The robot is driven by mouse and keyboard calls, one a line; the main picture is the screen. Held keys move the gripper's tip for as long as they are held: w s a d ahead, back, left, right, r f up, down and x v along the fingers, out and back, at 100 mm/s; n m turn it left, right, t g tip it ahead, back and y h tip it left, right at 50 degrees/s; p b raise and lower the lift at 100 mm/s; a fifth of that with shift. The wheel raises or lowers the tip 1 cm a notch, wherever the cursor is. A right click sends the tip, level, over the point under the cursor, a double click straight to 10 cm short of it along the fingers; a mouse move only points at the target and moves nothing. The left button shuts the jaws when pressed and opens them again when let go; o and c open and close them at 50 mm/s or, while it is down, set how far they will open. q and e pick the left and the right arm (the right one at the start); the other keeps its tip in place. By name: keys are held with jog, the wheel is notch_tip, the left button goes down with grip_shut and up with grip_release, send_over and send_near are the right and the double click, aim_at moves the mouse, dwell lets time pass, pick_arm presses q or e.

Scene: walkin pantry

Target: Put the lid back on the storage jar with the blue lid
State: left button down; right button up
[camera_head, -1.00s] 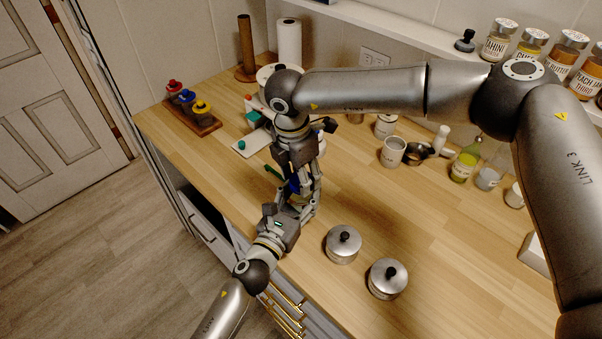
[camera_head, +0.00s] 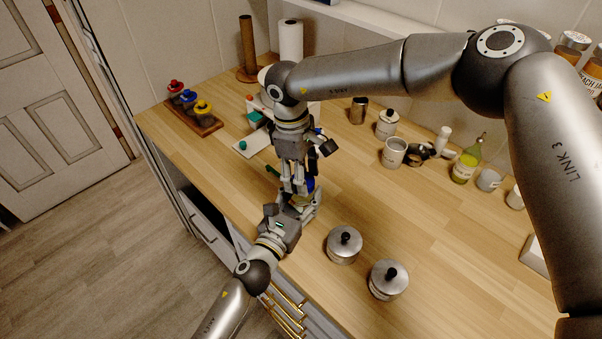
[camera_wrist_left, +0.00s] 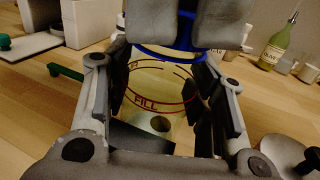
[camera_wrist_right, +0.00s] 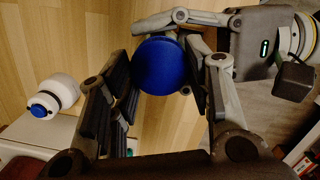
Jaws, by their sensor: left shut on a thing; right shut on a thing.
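The clear storage jar (camera_wrist_left: 160,88) with red FILL markings stands between the fingers of my left gripper (camera_head: 302,203), which is shut on it near the counter's front edge. My right gripper (camera_head: 297,184) is above it, pointing down and shut on the blue lid (camera_wrist_right: 161,66). In the left wrist view the lid's blue rim (camera_wrist_left: 168,52) is at the jar's mouth, between the two grippers. I cannot tell whether it is seated or just above. In the head view the grippers hide most of the jar and lid.
Two steel canisters with black knobs (camera_head: 344,244) (camera_head: 388,279) stand right of my left gripper. A white board (camera_head: 254,147) and a rack of coloured-knob pieces (camera_head: 203,124) lie behind left. A mug (camera_head: 393,152) and green bottle (camera_head: 466,163) stand farther right.

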jog(key=shift+s, duration=0.1)
jog(key=o, duration=0.7)
jog(key=shift+c, duration=0.2)
jog(key=shift+r, duration=2.25)
jog(key=shift+c, duration=0.4)
